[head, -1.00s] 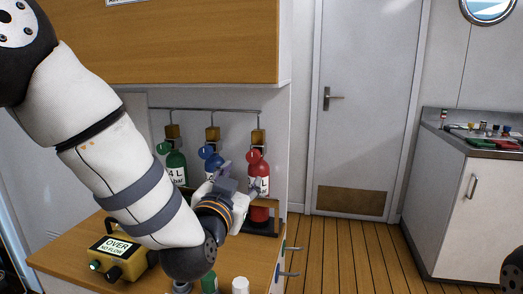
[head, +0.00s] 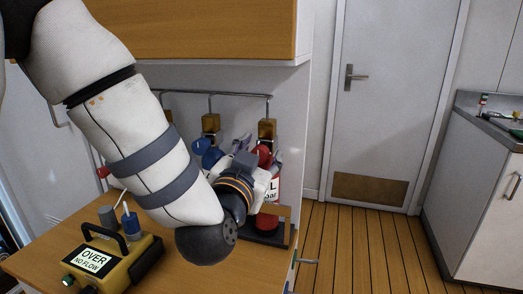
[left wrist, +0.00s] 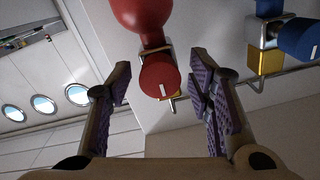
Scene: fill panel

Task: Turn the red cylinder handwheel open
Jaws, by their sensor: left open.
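The red cylinder (head: 273,188) stands in the rack at the right end of the bench, partly hidden by my left gripper. Its red handwheel (head: 264,155) shows just above the gripper. In the left wrist view the round handwheel (left wrist: 160,76) with a white mark lies between my fingers, in front of the red cylinder's shoulder (left wrist: 142,12). My left gripper (left wrist: 163,80) is open around the handwheel, with a gap visible on both sides. In the head view the left gripper (head: 250,165) is at the handwheel, its fingers mostly hidden. My right gripper is not in view.
A blue handwheel (head: 202,146) is close on the left; it also shows in the left wrist view (left wrist: 302,38). A yellow box (head: 110,262) reading "OVER NO FLOW" stands on the bench (head: 215,272). A wooden cabinet (head: 200,25) overhangs. The floor (head: 345,245) at right is clear.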

